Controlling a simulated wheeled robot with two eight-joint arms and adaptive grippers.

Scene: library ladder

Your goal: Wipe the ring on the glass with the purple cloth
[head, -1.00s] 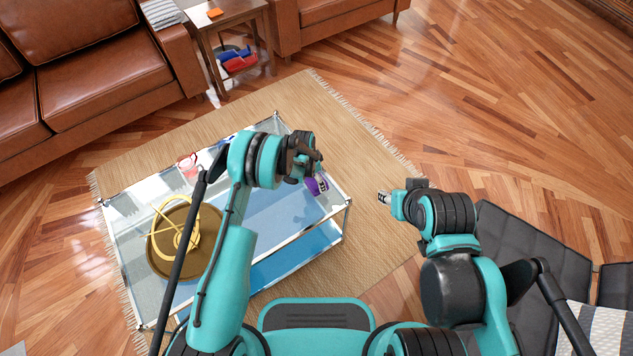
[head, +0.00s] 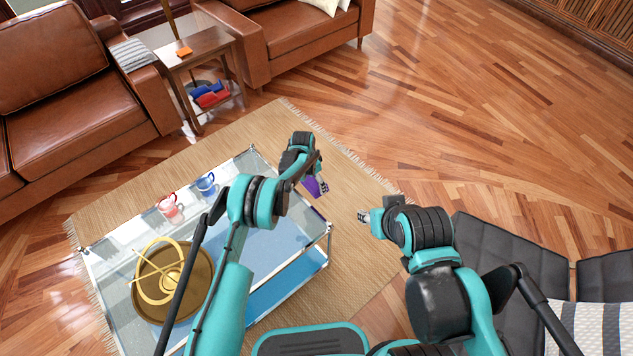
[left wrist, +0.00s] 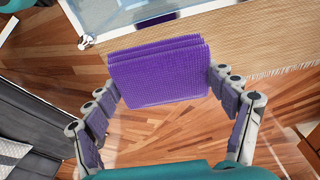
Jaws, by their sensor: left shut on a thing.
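The purple cloth (head: 313,187) is a folded, ribbed pad. In the left wrist view the cloth (left wrist: 160,75) is between the two fingers of my left gripper (left wrist: 165,85), which is shut on it. In the head view my left gripper (head: 321,186) holds it in the air by the right end of the glass table (head: 283,228). I cannot make out a ring mark on the glass; my left arm hides part of the top. My right gripper (head: 364,216) is right of the table, apart from it; its fingers are too small to judge.
On the glass stand a brown round tray (head: 146,305) with a gold ornament (head: 150,287), a pink mug (head: 170,208) and a blue mug (head: 206,184). Leather sofas (head: 75,115) and a side table (head: 190,58) stand behind. Grey seats (head: 510,255) are at right. Open floor lies at upper right.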

